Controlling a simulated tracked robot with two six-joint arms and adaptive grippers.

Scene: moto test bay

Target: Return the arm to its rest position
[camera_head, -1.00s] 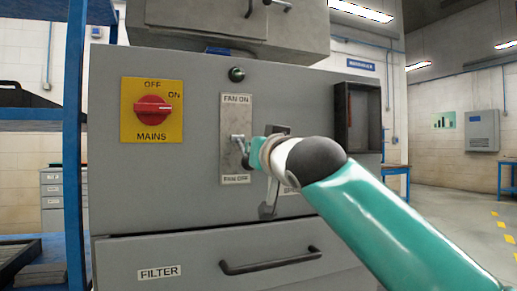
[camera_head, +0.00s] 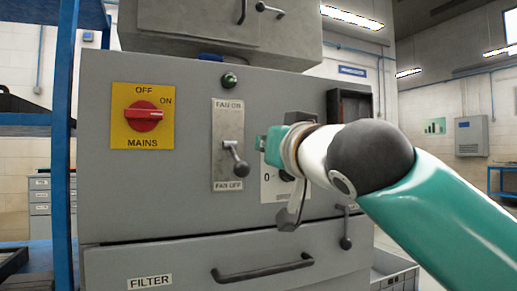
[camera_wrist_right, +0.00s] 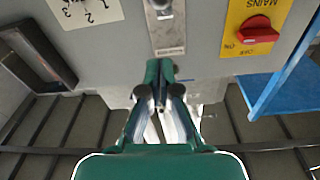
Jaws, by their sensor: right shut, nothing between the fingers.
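My right arm comes in from the right in the head view, and its teal gripper (camera_head: 268,146) is in front of the grey cabinet (camera_head: 200,215), just right of the fan switch plate (camera_head: 228,120). The fan lever (camera_head: 236,158) slants down toward the FAN OFF label. The gripper appears clear of the lever. In the right wrist view the two fingers (camera_wrist_right: 160,72) are together with nothing between them, near the fan switch plate (camera_wrist_right: 168,42). My left gripper is not in view.
The yellow mains plate with its red knob (camera_head: 143,116) is left of the fan switch. A numbered dial plate (camera_head: 270,185) is partly hidden behind my wrist. The filter drawer handle (camera_head: 262,268) sticks out below. A blue post (camera_head: 64,150) stands at the left.

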